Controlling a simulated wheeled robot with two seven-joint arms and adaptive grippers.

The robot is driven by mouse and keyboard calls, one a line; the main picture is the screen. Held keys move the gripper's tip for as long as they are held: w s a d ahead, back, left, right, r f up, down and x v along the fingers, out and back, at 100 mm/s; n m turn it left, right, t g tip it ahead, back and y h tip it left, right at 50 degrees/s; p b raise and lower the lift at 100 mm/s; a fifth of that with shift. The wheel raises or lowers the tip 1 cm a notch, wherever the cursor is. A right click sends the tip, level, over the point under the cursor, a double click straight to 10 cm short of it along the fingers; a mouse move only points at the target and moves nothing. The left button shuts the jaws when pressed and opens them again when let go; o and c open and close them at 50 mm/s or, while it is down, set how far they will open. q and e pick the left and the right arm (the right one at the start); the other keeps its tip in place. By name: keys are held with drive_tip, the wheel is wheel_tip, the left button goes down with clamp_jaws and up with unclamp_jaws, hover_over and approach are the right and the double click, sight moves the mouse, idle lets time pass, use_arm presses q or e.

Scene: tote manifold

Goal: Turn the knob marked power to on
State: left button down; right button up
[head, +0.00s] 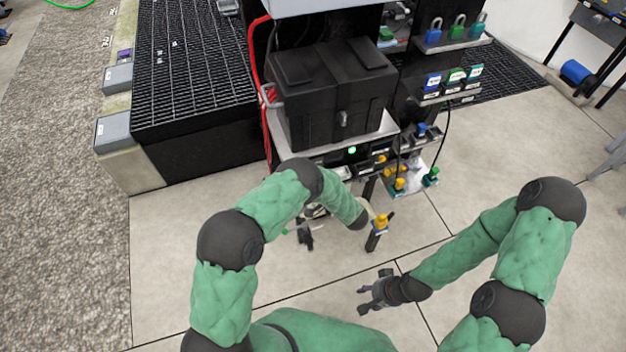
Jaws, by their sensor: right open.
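Under a black case, a dark panel (366,158) carries a lit green light (351,150) and small yellow parts (381,158). Any markings are too small to read, so I cannot tell which part is the power knob. My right gripper (369,298) is open and empty over the floor, apart from the panel and nearer to me. My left arm reaches in front of the bench, below the panel. Dark finger-like parts near its end look like my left gripper (305,236), but its jaws are unclear and partly hidden by the arm.
The black case (335,90) sits on the bench's grey top (372,136). A post with a yellow top (380,222) stands close to my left forearm. Padlocks (459,27) sit on a shelf at the back right. A black grated platform (190,70) is at left.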

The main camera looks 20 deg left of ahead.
use_arm(q)
drive_tip(key=shift+s+f, duration=0.1)
drive_tip(key=shift+f, duration=0.05)
idle(0.3)
drive_tip(key=c, duration=1.1)
unclamp_jaws()
drive_tip(key=shift+o, duration=0.2)
drive_tip(key=v, duration=1.2)
